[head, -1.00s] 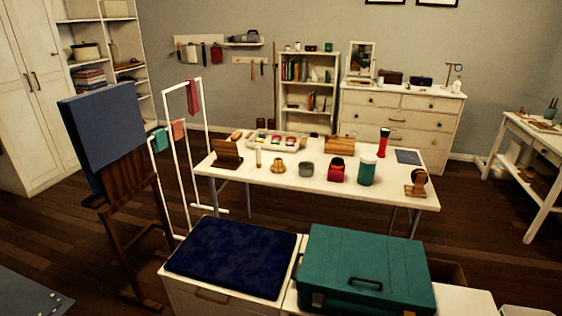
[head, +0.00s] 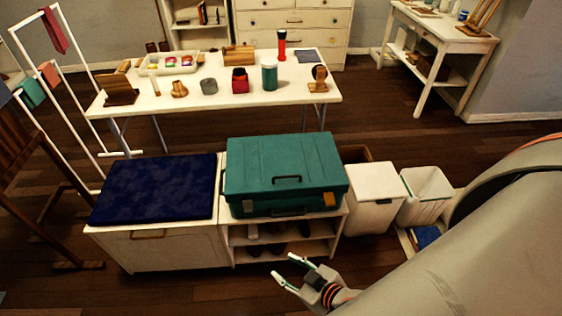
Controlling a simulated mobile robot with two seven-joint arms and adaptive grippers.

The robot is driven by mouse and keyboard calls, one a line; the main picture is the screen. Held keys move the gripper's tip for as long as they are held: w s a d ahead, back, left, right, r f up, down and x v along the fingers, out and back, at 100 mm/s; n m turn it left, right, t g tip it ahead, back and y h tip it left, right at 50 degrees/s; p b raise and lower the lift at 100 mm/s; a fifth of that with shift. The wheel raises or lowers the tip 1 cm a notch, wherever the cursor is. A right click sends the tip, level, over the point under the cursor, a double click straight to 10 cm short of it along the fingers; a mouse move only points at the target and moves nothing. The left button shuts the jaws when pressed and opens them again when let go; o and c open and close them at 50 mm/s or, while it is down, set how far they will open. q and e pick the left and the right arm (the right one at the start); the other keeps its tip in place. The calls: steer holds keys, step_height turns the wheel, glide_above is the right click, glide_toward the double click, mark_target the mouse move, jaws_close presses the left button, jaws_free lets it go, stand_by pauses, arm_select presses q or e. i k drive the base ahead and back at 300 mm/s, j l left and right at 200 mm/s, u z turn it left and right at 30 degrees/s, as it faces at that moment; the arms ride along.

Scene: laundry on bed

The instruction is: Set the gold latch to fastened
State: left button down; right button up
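A teal case (head: 285,165) lies closed on top of a low white shelf unit (head: 229,238), its dark handle (head: 288,210) facing me. The gold latch (head: 329,200) is a small orange-gold patch on the case's front, near the right corner. It is too small to tell if it is up or down. A paler latch (head: 240,208) shows near the left front corner. My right gripper (head: 286,267) is in front of and below the case, apart from it. Its two fingers are spread with nothing between them. My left gripper is not in view.
A dark blue cushion (head: 155,188) lies on the white cabinet left of the case. White bins (head: 373,198) stand to the right. Behind is a white table (head: 210,100) with jars and small wooden things. Floor shows between table and cabinet.

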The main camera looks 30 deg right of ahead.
mark_target(329, 198)
steer(key=z, duration=1.4)
